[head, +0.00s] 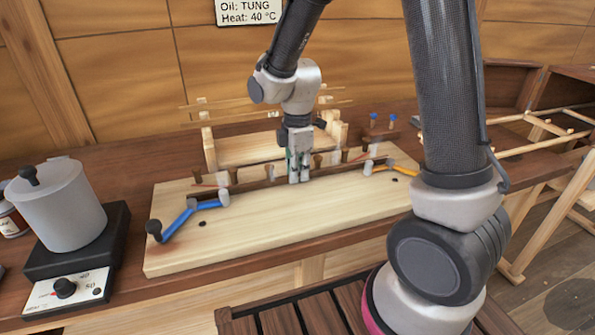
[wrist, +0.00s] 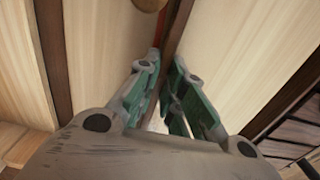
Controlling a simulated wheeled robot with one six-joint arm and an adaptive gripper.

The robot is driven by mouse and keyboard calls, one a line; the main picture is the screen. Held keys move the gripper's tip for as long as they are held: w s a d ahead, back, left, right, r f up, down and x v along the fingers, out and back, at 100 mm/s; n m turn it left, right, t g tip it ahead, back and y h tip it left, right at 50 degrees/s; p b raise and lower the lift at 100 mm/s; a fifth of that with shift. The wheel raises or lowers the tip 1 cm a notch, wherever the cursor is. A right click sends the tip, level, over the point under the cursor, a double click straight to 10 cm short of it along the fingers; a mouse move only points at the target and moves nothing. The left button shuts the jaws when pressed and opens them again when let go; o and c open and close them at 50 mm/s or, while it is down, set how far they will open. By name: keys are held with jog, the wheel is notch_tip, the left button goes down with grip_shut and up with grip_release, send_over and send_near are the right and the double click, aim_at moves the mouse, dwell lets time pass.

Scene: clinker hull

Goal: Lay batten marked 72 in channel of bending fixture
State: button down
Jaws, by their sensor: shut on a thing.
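The bending fixture (head: 265,225) is a pale board on the bench, with a dark rail and several pegs along its back part. My gripper (head: 299,179) points down at the middle of that rail. Its fingers are shut on a thin brown batten (wrist: 178,30), which runs up between the green-backed pads in the wrist view. The batten's marking cannot be read. In the head view the batten is hard to tell from the dark rail, and I cannot tell whether it is seated in the channel. A blue-handled clamp (head: 180,220) and an orange-handled clamp (head: 400,169) sit at the fixture's ends.
A grey lidded pot (head: 60,205) stands on a hot plate (head: 82,257) at the left. A wooden rack (head: 252,150) with thin strips stands close behind the fixture. A sign (head: 248,11) hangs on the wall. The front of the fixture board is clear.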

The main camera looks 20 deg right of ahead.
jog(key=shift+f, duration=0.1)
jog(key=c, duration=1.5)
grip_release()
notch_tip(320, 180, up, 12)
jog(key=s+d+r+m+t, duration=0.1)
jog(key=s+d+r+m, duration=0.1)
jog(key=s+d+m, duration=0.3)
jog(key=s+d+r+m+t, duration=0.1)
jog(key=s+d+r+m, duration=0.2)
jog(key=s+d+m, duration=0.2)
jog(key=s+d+r+m+t, duration=0.2)
jog(key=s+d+m, duration=0.3)
jog(key=s+m, duration=0.3)
jog(key=shift+s+r, duration=0.5)
